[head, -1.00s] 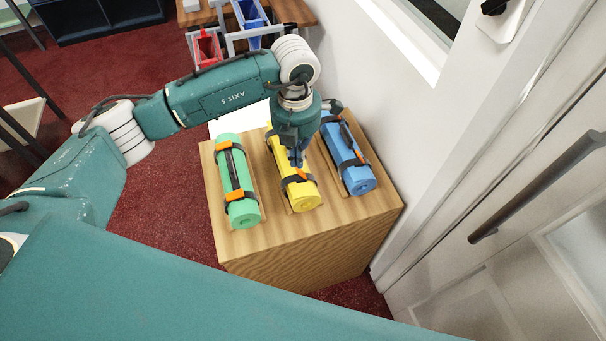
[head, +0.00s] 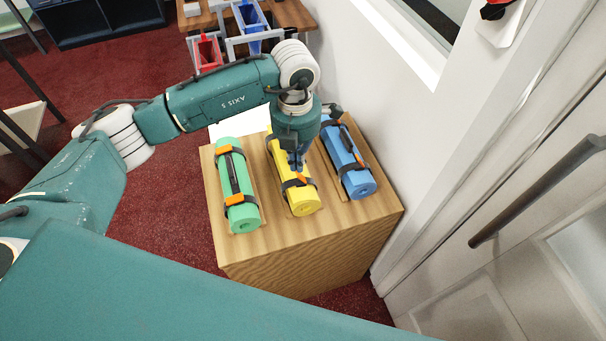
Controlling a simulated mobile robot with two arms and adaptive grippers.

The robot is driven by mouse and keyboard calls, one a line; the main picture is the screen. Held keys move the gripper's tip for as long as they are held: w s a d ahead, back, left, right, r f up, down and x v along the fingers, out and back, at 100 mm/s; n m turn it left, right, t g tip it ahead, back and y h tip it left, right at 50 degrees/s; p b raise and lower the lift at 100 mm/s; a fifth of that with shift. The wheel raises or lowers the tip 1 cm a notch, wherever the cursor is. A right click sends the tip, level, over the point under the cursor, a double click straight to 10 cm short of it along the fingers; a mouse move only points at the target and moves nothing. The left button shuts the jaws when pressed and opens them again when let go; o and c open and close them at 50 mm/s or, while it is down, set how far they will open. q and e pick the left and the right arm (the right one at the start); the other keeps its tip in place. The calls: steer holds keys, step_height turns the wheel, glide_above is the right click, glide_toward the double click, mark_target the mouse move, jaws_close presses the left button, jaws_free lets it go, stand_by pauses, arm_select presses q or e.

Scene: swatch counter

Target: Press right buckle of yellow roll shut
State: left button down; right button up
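The yellow roll (head: 305,201) lies between the green roll (head: 243,215) and the blue roll (head: 359,184) on a wooden counter (head: 330,228). Dark straps with orange buckles cross it. Its near buckle (head: 301,179) shows orange and looks tilted against the strap; I cannot tell whether it is latched. My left gripper (head: 296,166) points down over the middle of the yellow roll, just behind that buckle. The gripper and wrist hide much of the roll, including part of its far strap. The fingertips are too small to tell open from shut. My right gripper is not in view.
The green and blue rolls lie close on either side, also strapped. A white wall and a door with a dark handle (head: 535,192) stand at the right. The counter's front strip is clear.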

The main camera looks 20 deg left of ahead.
mark_target(295, 183)
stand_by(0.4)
arm_select(q)
steer(key=shift+f+b, duration=0.85)
steer(key=shift+b, duration=0.05)
steer(key=shift+s+a+f+b, duration=0.1)
steer(key=shift+a+f+b, duration=0.05)
steer(key=shift+f+b, duration=0.75)
steer(key=shift+s+a+f+b, duration=0.1)
steer(key=shift+a+f+b, duration=0.05)
steer(key=shift+f+b, duration=0.7)
step_height(295, 183, up, 8)
steer(key=p, duration=0.4)
steer(key=shift+p, duration=0.35)
